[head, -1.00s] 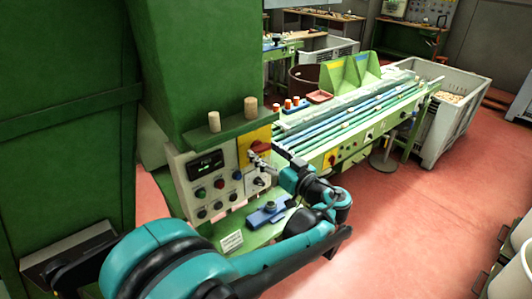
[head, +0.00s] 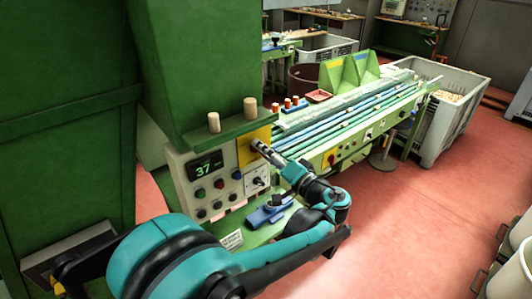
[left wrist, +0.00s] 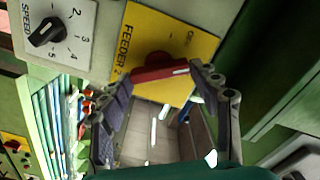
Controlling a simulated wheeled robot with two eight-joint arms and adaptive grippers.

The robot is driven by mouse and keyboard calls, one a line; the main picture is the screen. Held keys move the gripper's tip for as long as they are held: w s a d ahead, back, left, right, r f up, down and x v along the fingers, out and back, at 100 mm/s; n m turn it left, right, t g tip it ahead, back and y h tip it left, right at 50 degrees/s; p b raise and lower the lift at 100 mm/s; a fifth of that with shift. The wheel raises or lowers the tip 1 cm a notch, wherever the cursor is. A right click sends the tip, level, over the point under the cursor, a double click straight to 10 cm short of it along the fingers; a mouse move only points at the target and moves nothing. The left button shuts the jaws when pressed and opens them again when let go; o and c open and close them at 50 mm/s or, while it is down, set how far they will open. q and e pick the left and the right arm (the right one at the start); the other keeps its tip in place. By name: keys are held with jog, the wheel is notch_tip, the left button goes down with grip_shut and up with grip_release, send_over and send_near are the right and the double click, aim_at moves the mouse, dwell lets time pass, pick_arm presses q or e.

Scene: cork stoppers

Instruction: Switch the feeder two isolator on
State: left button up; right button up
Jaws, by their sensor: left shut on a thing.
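The feeder two isolator is a yellow plate (left wrist: 188,45) marked FEEDER 2 with a red handle (left wrist: 160,71). In the left wrist view the handle lies nearly level across the picture, at about a right angle to the lettering. My left gripper (left wrist: 163,78) has one finger at each end of the handle and is shut on it. In the head view the yellow plate (head: 246,149) sits on the control panel's upper right, and my left gripper (head: 259,146) hides the handle. My right gripper is not in view.
The control panel (head: 176,170) has a display (head: 206,167) reading 37, several buttons and a speed knob (left wrist: 46,32) beside the isolator. Two corks (head: 214,122) stand on the green ledge (head: 232,131) above. A blue fixture (head: 270,213) lies on the green shelf below.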

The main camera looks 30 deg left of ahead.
pick_arm(q)
jog(key=m, duration=0.6)
jog(key=shift+f, duration=0.1)
jog(key=shift+m, duration=0.3)
dwell(0.3)
jog(key=o, duration=1.2)
jog(key=shift+w, duration=0.1)
jog(key=shift+c, duration=0.2)
jog(key=shift+d, duration=0.1)
jog(key=v, duration=1.2)
jog(key=shift+f, duration=0.1)
